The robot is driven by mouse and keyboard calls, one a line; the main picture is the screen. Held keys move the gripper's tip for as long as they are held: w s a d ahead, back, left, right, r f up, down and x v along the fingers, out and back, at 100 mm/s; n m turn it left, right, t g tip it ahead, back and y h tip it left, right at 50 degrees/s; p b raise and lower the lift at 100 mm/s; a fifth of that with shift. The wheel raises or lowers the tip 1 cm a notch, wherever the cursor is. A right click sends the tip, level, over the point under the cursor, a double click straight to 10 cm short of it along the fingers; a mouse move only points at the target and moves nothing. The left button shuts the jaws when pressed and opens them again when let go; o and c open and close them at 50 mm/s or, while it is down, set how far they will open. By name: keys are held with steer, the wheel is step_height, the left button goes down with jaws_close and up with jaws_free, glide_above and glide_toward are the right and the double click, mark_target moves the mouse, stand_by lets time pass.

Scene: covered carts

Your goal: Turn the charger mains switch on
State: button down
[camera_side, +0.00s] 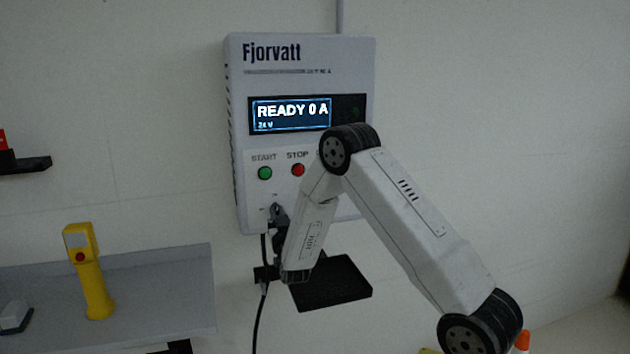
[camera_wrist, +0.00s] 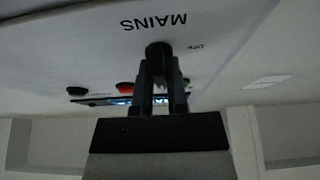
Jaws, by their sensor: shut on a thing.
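The charger (camera_side: 352,60) is a pale grey wall box marked Fjorvatt. Its lit display (camera_side: 291,114) reads "READY 0 A". In the wrist view the dark mains switch knob (camera_wrist: 157,49) sits beneath the upside-down word MAINS, with a small, hard-to-read mark to its right. My gripper (camera_wrist: 161,78) is shut on the knob, a finger on each side. In the side view my gripper (camera_side: 279,215) is at the charger's lower front, and the arm and fingers hide most of the switch there.
A green START button (camera_side: 265,173) and red STOP button (camera_side: 298,170) are above my gripper. A black cable (camera_side: 258,315) hangs below the charger, near a black shelf (camera_side: 335,283). A yellow handheld device (camera_side: 91,275) stands on the grey cart top (camera_side: 170,285) at left.

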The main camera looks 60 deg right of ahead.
steer(key=shift+m, duration=0.4)
steer(key=c, duration=0.6)
jaws_free()
steer(key=shift+c, duration=0.2)
steer(key=shift+s, duration=0.1)
steer(key=v, duration=0.7)
steer(key=shift+a+f, duration=0.15)
steer(key=shift+a, duration=0.15)
